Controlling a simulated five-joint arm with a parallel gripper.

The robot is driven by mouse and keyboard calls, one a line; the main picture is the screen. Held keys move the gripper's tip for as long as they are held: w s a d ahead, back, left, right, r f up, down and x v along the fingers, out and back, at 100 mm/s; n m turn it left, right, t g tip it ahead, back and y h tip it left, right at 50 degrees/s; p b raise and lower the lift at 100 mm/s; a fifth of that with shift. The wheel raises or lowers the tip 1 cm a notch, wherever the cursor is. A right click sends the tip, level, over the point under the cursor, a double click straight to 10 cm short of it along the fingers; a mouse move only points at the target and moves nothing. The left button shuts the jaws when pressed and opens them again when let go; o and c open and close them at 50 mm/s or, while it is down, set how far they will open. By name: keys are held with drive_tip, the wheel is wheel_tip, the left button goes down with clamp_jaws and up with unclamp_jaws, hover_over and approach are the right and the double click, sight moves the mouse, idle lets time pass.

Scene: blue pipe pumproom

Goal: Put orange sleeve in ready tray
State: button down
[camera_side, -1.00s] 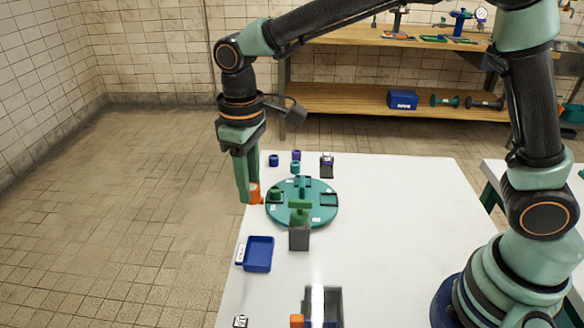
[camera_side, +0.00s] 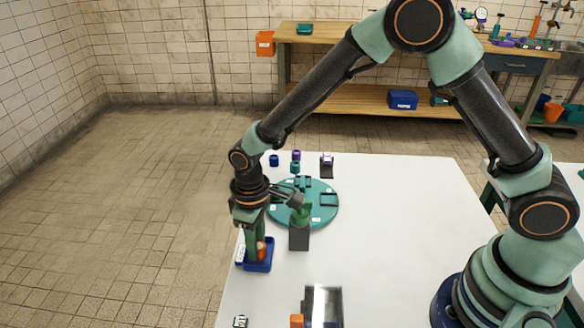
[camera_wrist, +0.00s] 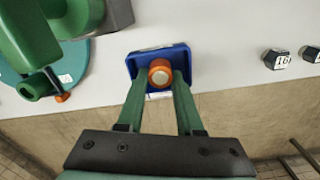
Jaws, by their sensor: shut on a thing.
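The orange sleeve (camera_side: 261,250) is held between the green fingers of my gripper (camera_side: 257,251). In the wrist view the sleeve (camera_wrist: 160,64) is an orange ring with a pale centre, between the fingertips of my gripper (camera_wrist: 159,78). A small blue tray (camera_side: 269,262) is right around and below it at the table's left edge; it also shows in the wrist view (camera_wrist: 134,66). The sleeve is within the tray's outline; whether it touches the floor I cannot tell. The tray's white label is too small to read, so I take it as the ready tray.
A round teal turntable (camera_side: 325,212) with green parts stands behind, with a grey block (camera_side: 299,239) at its front. Small blue and purple parts (camera_side: 274,160) stand at the back. A grey box (camera_side: 323,300) and an orange block (camera_side: 297,321) are at the front. The table's right side is clear.

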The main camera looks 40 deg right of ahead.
drive_tip(key=shift+f, duration=0.15)
drive_tip(key=c, duration=0.8)
unclamp_jaws()
drive_tip(key=shift+c, duration=0.2)
wheel_tip(320, 180, up, 12)
drive_tip(key=s+d+r+m+t, duration=0.2)
drive_tip(key=s+d+r, duration=0.3)
drive_tip(key=d, duration=0.5)
drive_tip(key=s+d+r+m+t, duration=0.3)
drive_tip(key=s+d+r+m, duration=0.1)
drive_tip(key=d, duration=0.5)
drive_tip(key=shift+s+d+r+t, duration=0.35)
drive_tip(key=shift+s+r, duration=0.35)
drive_tip(key=shift+r, duration=0.55)
